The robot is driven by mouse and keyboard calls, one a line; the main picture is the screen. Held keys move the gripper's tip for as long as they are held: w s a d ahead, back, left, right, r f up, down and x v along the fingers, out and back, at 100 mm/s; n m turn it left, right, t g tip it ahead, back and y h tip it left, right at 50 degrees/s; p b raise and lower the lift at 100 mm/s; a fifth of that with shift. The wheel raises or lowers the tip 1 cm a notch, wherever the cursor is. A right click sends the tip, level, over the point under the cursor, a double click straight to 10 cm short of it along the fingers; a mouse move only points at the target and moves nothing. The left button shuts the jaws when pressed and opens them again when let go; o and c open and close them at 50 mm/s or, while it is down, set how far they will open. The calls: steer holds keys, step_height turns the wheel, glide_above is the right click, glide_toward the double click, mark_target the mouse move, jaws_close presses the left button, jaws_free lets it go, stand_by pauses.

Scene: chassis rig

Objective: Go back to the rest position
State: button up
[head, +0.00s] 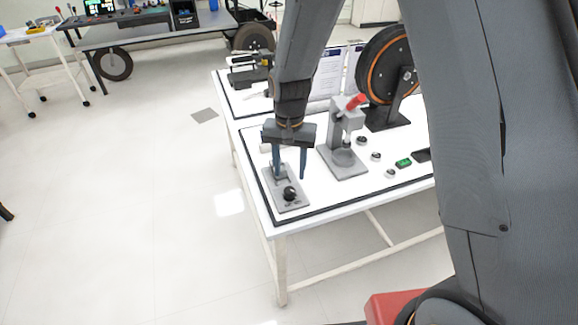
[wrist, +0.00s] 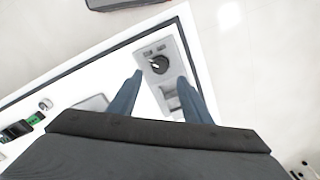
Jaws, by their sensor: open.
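My gripper (head: 289,175) is open, with its two blue fingers pointing down over the left end of the white table (head: 330,208). It is above a grey plate device with a black knob (head: 290,193). In the wrist view the open fingers (wrist: 160,95) are either side of this grey device, whose black knob (wrist: 158,64) shows beyond the fingertips. Whether a finger touches the device I cannot tell.
A grey press with a red handle (head: 343,140) stands right of my gripper. Behind it is a black wheel on a stand (head: 388,68). Small round parts and a green piece (head: 403,163) lie to the right. The floor (head: 120,190) at left is clear.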

steer(key=s+d+r+n, duration=0.1)
steer(key=s+d+r, duration=0.4)
steer(key=s+d, duration=0.2)
steer(key=s+d+r+n+t, duration=0.1)
steer(key=s+d+r+n, duration=0.1)
steer(key=s+d+r, duration=0.3)
steer(key=s+d, duration=0.3)
steer(key=shift+s+r, duration=0.15)
steer(key=shift+r, duration=0.2)
